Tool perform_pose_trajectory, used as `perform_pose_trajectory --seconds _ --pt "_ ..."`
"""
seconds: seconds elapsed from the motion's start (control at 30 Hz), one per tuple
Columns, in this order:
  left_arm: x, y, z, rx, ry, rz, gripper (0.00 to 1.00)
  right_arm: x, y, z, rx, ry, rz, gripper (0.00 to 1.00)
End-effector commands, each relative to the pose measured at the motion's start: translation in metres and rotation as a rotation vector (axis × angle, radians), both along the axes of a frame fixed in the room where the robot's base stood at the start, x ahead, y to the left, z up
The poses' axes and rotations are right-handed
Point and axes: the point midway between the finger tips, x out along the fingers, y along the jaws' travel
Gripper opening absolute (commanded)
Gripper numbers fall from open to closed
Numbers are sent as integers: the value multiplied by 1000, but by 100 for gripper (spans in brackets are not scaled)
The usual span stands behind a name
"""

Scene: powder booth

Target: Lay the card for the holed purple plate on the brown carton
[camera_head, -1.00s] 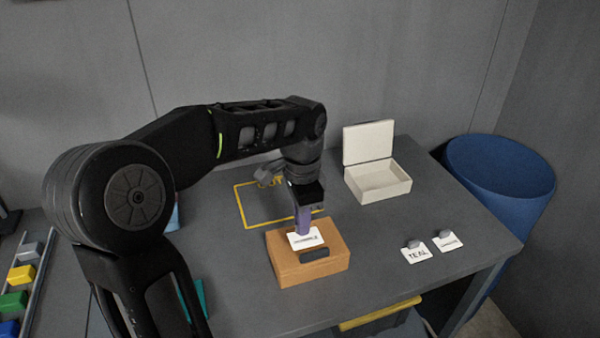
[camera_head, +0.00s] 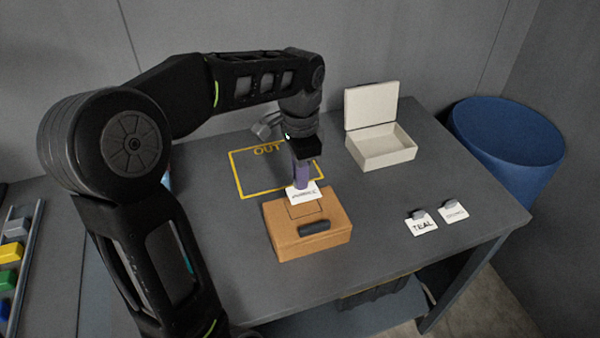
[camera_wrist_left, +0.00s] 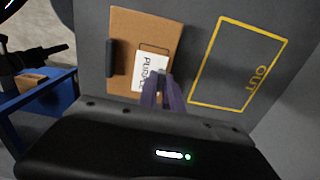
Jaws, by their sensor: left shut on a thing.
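The brown carton (camera_head: 322,243) sits on the grey table, with a dark bar on its near part and a thin rectangular outline on its top. My left gripper (camera_head: 302,182) is shut on a white card (camera_head: 312,196), which reads PURPLE in the left wrist view (camera_wrist_left: 150,70). In the head view the card shows at the carton's far edge, and the outline shows in front of it. The card appears held above the carton; the exact gap is unclear. The gripper's purplish fingers (camera_wrist_left: 162,92) hide the card's grip. My right gripper and the holed purple plate do not show.
Behind the carton is a yellow OUT outline (camera_head: 240,175). An open white box (camera_head: 383,155) stands at the back right. A TEAL card (camera_head: 422,226) and another small-print card (camera_head: 454,213) lie at the right. A blue bin (camera_head: 510,145) stands beyond the table.

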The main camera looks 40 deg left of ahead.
Motion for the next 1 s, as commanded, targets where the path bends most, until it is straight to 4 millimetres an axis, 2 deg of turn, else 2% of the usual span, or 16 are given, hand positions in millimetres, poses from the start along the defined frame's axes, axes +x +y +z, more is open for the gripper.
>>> perform_pose_trajectory --seconds 0.03,0.2,1.0 --pt "0 0 -7 1 1 0 0 0 0 -6 1 -1 1 36" --pt "0 0 -15 0 0 0 0 1 1 -11 3 -4 2 36" --pt "-1 1 -19 0 0 0 0 1 1 -12 3 -4 2 36"
